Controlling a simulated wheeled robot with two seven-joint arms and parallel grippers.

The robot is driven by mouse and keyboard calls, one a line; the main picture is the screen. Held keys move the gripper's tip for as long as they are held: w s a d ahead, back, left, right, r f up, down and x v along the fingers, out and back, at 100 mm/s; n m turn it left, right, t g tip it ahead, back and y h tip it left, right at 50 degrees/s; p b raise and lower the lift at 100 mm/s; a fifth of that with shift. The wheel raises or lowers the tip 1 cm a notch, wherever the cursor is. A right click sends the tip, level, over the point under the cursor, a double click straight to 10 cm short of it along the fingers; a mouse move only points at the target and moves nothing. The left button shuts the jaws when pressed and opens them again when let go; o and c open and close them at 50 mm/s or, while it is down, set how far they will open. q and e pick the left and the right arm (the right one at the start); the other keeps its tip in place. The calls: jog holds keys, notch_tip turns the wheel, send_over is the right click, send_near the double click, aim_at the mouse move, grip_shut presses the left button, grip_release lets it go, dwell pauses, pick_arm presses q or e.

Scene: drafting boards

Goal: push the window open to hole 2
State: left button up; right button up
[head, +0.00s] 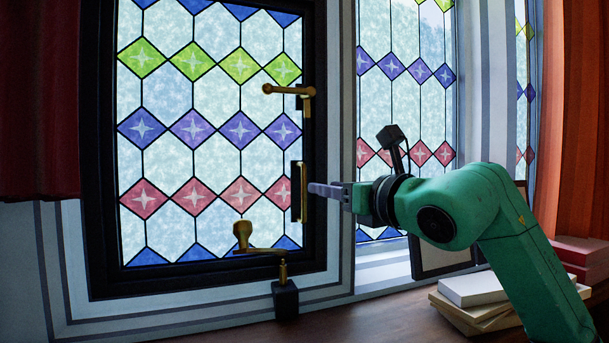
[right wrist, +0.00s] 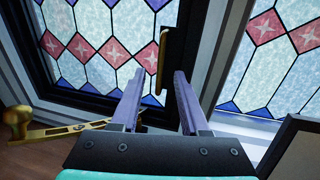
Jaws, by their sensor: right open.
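The window (head: 110,190) is a dark-framed pane of stained glass; it looks flush in its surround, though a small gap would be hard to tell. An upright brass pull (head: 304,192) is on its right side and also shows in the right wrist view (right wrist: 163,58). The brass stay bar (head: 262,250) with a knob lies along the sill side, by a pin on a dark block (head: 286,299); its holes are too small to number. My right gripper (head: 315,188) is open and empty, its fingertips close to the pull, which appears between them in the wrist view (right wrist: 158,80). My left gripper is out of view.
A brass lever latch (head: 290,91) is above the pull. Books (head: 475,290) and a dark-framed board (head: 440,262) stand on the wooden surface at right, near my right arm. A red curtain (head: 38,110) hangs at left. The wooden surface (head: 370,320) in front is clear.

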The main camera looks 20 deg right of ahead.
aim_at(305, 186)
jog(key=p+x, duration=0.2)
jog(key=x, duration=0.4)
jog(key=shift+d, duration=0.1)
jog(key=x, duration=0.1)
jog(key=p+x, duration=0.1)
jog(key=x, duration=0.1)
jog(key=shift+w+f+p, duration=0.25)
jog(key=shift+w+p, duration=0.05)
jog(key=shift+w, duration=0.2)
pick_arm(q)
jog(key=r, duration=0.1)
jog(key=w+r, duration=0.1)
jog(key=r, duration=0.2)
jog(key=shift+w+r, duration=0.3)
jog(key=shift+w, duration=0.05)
pick_arm(e)
jog(key=shift+f, duration=0.1)
grip_shut()
